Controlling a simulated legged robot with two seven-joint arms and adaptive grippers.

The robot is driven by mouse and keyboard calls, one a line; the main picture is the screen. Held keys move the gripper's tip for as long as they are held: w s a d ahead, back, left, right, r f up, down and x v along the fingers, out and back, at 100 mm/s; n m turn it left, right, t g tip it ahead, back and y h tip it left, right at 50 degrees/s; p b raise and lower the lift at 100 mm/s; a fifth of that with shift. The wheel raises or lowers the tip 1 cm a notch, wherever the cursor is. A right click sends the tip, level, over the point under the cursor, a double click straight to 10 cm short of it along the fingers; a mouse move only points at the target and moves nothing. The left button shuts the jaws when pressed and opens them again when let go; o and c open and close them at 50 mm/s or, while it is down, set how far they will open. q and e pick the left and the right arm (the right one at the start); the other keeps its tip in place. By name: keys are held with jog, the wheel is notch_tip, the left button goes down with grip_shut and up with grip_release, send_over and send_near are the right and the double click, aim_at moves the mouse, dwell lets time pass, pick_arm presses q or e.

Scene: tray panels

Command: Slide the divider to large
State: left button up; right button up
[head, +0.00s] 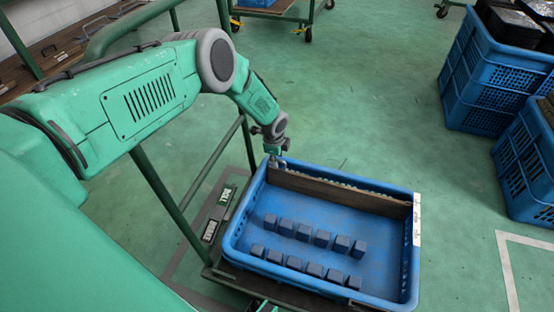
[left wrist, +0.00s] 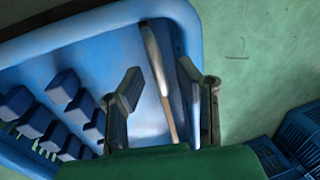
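The blue tray (head: 413,265) stands on a green-framed cart. The divider (head: 340,194), a long brown strip, stands upright along the tray's far side, close to the far wall. My left gripper (head: 275,160) is at the tray's far left corner, by the divider's left end. In the left wrist view its two fingers (left wrist: 165,105) are spread apart, with the pale edge of the divider (left wrist: 157,65) between them. I cannot tell whether either finger touches it. My right gripper is not clearly in view.
Several dark blue blocks (head: 304,232) stand in two rows on the tray floor, on the near side of the divider. Small label plates (head: 226,196) sit left of the tray. Stacked blue crates (head: 490,80) stand at the right. A green rail (head: 205,170) runs beside the tray.

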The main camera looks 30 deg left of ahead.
pick_arm(q)
grip_shut()
jog(key=shift+w+a+r, duration=0.15)
jog(key=shift+w, duration=0.6)
jog(key=shift+c, duration=0.7)
grip_release()
jog(key=shift+o, duration=0.7)
notch_tip(320, 180, up, 11)
jog(key=s, duration=0.2)
jog(key=shift+d+r, duration=0.15)
jog(key=shift+d, duration=0.05)
